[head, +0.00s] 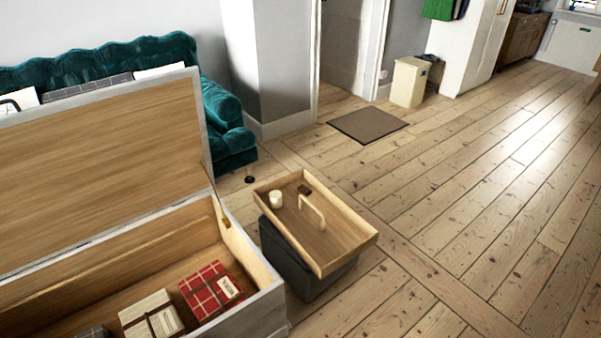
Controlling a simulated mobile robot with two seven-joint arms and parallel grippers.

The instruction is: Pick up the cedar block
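I cannot tell for sure which thing is the cedar block. A small dark brown block-like piece (304,189) lies at the far end of a wooden tray (354,243). A small white candle or cup (276,199) stands near it. An open chest (246,258) is at the lower left, its lid (95,165) raised. Inside are a red plaid box (211,289) with a label and a cream box (151,316) tied with a brown band. A dark item (94,332) there is cut off by the bottom edge. Neither of my grippers is in view.
The tray rests on a dark grey ottoman (287,262) close to the chest's right side. A teal sofa (226,110) stands behind the chest. A brown doormat (367,125) and a cream bin (409,82) are farther back. The floorboards (460,190) to the right are clear.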

